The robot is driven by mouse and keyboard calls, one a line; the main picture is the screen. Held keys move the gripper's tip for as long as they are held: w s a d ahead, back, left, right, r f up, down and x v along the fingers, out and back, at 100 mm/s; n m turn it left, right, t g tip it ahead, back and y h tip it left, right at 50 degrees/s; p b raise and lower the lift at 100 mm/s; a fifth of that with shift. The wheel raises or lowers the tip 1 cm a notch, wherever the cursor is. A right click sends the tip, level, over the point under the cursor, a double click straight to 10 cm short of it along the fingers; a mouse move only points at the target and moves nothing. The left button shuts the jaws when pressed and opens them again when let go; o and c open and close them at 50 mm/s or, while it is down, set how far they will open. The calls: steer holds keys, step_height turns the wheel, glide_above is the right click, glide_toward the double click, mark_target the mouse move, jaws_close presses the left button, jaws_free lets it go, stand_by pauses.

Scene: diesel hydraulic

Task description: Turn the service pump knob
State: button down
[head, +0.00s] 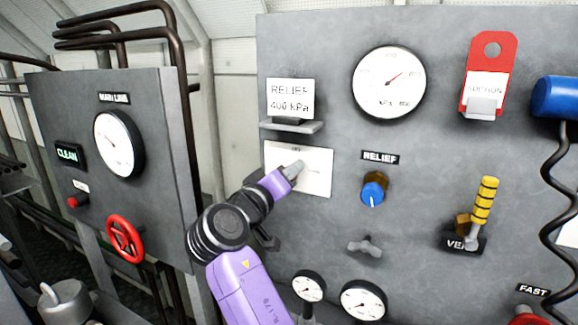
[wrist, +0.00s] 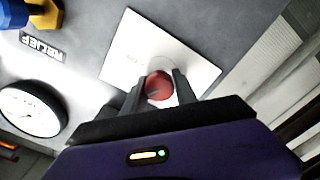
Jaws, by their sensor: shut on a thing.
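The knob (wrist: 159,85) is red and round and sits on a white plate (wrist: 190,48) in the wrist view. In the head view the white plate (head: 318,172) is on the grey panel, left of the RELIEF label, and my gripper hides the knob. My gripper (head: 294,167) reaches the plate from the lower left. In the wrist view my gripper (wrist: 161,90) has one finger on each side of the knob and is shut on it. The small print on the plate is not readable, and I cannot tell which way the knob is turned.
Right of the plate is a blue relief knob (head: 373,190), with a grey wing handle (head: 365,246) below it. A small shelf (head: 291,127) with a RELIEF 400 kPa card juts out above. A yellow-banded lever (head: 484,203) and a red tag (head: 488,70) are further right.

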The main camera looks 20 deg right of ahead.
steer(key=n+p, duration=0.3)
steer(key=n, duration=0.1)
steer(key=shift+f+n+p, duration=0.1)
steer(key=shift+n+p, duration=0.9)
steer(key=shift+n, duration=0.5)
steer(key=shift+a, duration=0.1)
steer(key=c, duration=1)
jaws_free()
steer(key=shift+o, duration=0.2)
steer(key=b+v, duration=0.2)
steer(key=v, duration=0.5)
steer(key=shift+s+a, duration=0.3)
